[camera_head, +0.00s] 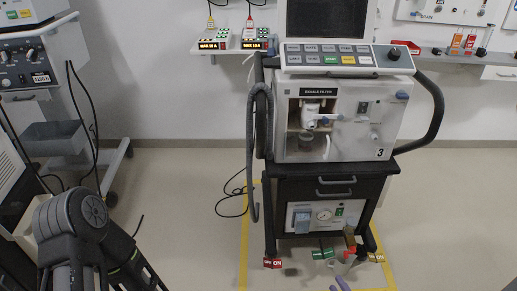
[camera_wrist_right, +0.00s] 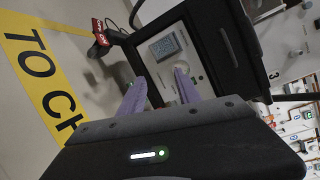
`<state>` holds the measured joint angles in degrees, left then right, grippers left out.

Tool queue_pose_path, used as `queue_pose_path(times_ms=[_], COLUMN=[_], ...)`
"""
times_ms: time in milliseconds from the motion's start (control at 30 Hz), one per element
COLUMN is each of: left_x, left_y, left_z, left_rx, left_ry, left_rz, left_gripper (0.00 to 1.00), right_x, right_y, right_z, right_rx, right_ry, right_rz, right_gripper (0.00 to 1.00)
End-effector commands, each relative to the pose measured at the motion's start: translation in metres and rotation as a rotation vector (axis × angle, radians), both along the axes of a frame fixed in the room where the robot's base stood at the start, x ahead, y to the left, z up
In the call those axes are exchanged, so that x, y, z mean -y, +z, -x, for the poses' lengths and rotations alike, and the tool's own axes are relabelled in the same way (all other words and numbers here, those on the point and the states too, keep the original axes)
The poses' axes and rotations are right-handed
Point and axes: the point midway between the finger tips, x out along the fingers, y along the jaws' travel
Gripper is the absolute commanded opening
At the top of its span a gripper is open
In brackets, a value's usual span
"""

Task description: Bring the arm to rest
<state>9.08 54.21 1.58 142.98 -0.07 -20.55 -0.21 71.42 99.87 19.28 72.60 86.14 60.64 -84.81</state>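My right gripper (camera_head: 340,284) shows only as purple fingertips at the bottom edge of the head view, low in front of the ventilator cart. In the right wrist view its two purple fingers (camera_wrist_right: 159,88) stand apart with nothing held between them. My left arm comes in at the lower left of the head view, with a dark round joint in sight. Its gripper is out of view. The ventilator (camera_head: 343,118), marked 3, stands upright on its black cart (camera_head: 318,190). In the right wrist view, the cart's lower unit (camera_wrist_right: 168,50) appears beyond the fingers.
Another equipment cart (camera_head: 35,60) stands at the left. Floor between the carts is mostly clear, with a loose cable (camera_head: 230,205).

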Motion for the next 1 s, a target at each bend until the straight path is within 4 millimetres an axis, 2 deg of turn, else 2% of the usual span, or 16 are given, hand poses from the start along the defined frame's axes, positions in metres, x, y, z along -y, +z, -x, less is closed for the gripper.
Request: queue_pose_path(times_ms=[167, 267, 367, 433, 467, 500, 567, 600, 700, 867, 1000], left_x=[0.0, 0.0, 0.0, 0.0, 0.0, 0.0, 0.0, 0.0, 0.0, 0.0, 0.0], left_y=[0.0, 0.0, 0.0, 0.0, 0.0, 0.0, 0.0, 0.0, 0.0, 0.0, 0.0], left_z=[0.0, 0.0, 0.0, 0.0, 0.0, 0.0, 0.0, 0.0, 0.0, 0.0, 0.0], left_rx=[0.0, 0.0, 0.0, 0.0, 0.0, 0.0, 0.0, 0.0, 0.0, 0.0, 0.0], left_ry=[0.0, 0.0, 0.0, 0.0, 0.0, 0.0, 0.0, 0.0, 0.0, 0.0, 0.0], left_rz=[0.0, 0.0, 0.0, 0.0, 0.0, 0.0, 0.0, 0.0, 0.0, 0.0, 0.0], left_gripper=[0.32, 0.32, 0.32, 0.32, 0.32, 0.32, 0.32, 0.32, 0.32, 0.32, 0.32], right_x=[-0.067, -0.114, -0.171, -0.207, -0.218, -0.228, -0.231, -0.226, -0.207, -0.188, -0.19], right_y=[0.003, 0.005, 0.008, 0.009, 0.009, 0.01, 0.011, 0.014, 0.023, 0.05, 0.082], right_z=[0.009, 0.026, 0.063, 0.107, 0.129, 0.158, 0.202, 0.226, 0.259, 0.274, 0.273], right_rx=[-0.096, -0.183, -0.319, -0.452, -0.516, -0.599, -0.714, -0.775, -0.847, -0.812, -0.705], right_ry=[0.215, 0.379, 0.598, 0.777, 0.854, 0.947, 1.063, 1.117, 1.17, 1.156, 1.114], right_rz=[-0.044, -0.057, -0.041, 0.011, 0.051, 0.119, 0.255, 0.356, 0.586, 0.855, 0.983], right_gripper=[0.4, 0.4, 0.4, 0.4, 0.4, 0.4, 0.4, 0.4, 0.4, 0.4, 0.4])
